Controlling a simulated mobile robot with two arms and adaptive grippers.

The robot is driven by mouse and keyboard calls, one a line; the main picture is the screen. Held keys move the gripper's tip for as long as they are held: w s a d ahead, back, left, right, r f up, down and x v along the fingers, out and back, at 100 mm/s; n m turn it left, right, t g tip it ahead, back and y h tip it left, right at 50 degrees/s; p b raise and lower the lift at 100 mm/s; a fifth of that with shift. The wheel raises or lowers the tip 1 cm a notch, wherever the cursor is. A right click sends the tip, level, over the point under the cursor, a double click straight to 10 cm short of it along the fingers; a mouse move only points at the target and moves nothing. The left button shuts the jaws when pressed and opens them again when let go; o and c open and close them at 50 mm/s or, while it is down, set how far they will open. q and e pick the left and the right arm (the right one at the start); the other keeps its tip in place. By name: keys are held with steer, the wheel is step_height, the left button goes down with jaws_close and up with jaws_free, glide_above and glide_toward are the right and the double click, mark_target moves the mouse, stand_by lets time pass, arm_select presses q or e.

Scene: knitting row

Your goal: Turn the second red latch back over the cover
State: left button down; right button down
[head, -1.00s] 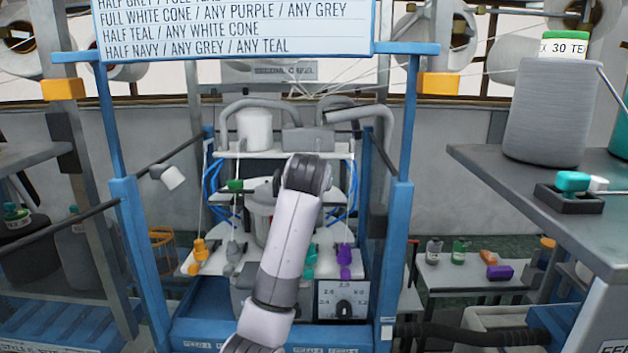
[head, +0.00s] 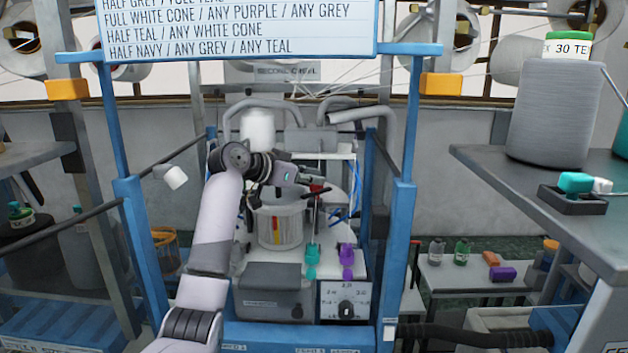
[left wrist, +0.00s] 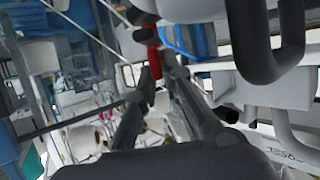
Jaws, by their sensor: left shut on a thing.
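My left arm comes up from the bottom left in the head view. Its gripper (head: 311,189) is at the right side of the knitting machine, shut on a red latch (head: 318,187). In the left wrist view, the red latch (left wrist: 154,62) lies between the two fingertips. The round grey-white machine body (head: 270,229) stands just below and left of the gripper. My right gripper is not in view.
Blue frame posts (head: 400,230) stand on both sides of the machine. A teal peg (head: 312,262) and a purple peg (head: 347,260) stand below the gripper, with a dial panel (head: 345,300) in front. Grey pipes (head: 362,118) curve above the machine.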

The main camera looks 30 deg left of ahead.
arm_select(q)
steer(key=shift+a+r+m+g+h, duration=0.15)
steer(key=shift+m+g+h, duration=0.25)
steer(key=shift+m+h, duration=0.5)
steer(key=shift+a+f+m+g+h, duration=0.1)
steer(key=shift+m+g+h, duration=0.3)
steer(key=shift+m+h, duration=0.7)
steer(key=c, duration=1.7)
jaws_free()
steer(key=v, duration=1.2)
steer(key=shift+w, duration=0.15)
steer(key=shift+o, duration=0.2)
steer(key=shift+r, duration=0.1)
